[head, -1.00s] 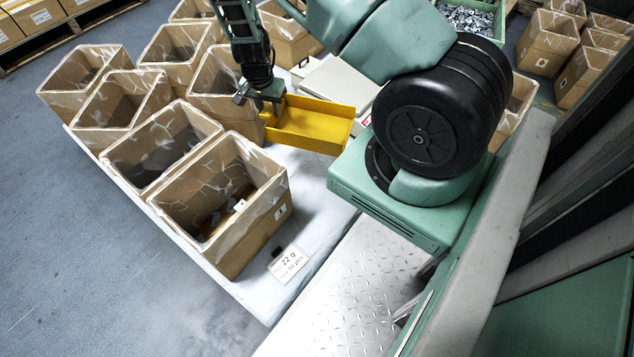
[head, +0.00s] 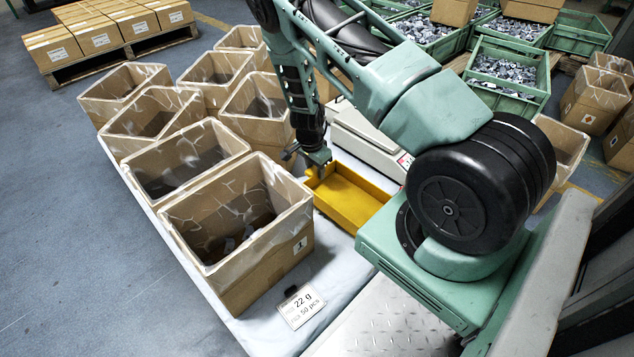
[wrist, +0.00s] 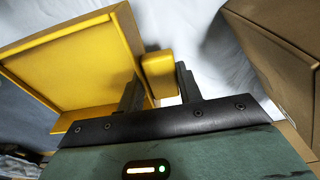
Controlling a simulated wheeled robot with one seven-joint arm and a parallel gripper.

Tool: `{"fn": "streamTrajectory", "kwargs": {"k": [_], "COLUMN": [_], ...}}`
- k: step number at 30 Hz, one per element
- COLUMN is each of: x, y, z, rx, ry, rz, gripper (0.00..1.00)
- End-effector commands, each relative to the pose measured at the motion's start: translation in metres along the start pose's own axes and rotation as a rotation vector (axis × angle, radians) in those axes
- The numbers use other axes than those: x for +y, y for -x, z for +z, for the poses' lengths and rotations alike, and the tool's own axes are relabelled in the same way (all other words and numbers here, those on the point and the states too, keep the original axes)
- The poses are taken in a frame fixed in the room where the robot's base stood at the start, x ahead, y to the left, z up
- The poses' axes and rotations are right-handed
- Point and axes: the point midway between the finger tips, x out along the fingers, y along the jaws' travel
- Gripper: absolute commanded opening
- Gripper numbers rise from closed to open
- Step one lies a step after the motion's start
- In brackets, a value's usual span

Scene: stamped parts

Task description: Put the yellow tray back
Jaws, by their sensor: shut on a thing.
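The yellow tray (head: 352,205) is a shallow rectangular tray, level and empty. It is over the white table strip between the lined cartons and the scale, and I cannot tell whether it touches the table. The fingertips are partly hidden by the tab.
Lined cartons (head: 240,225) stand close left of the tray. A pale scale (head: 368,138) stands just behind it. A card reading 22 g, 50 pcs (head: 301,307) lies on the white table (head: 335,262). Green crates of metal parts (head: 505,80) are at the back right.

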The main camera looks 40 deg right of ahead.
Motion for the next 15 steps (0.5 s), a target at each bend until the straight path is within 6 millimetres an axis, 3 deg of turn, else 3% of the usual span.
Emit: {"fn": "streamTrajectory", "kwargs": {"k": [3, 6, 15], "x": [0.001, 0.001, 0.000], "y": [-0.026, -0.038, -0.038], "z": [0.003, 0.005, 0.005], "rx": [0.000, 0.000, 0.000], "ry": [-0.002, 0.000, 0.001], "rz": [0.002, 0.001, 0.001], "gripper": [0.00, 0.00, 0.00]}}
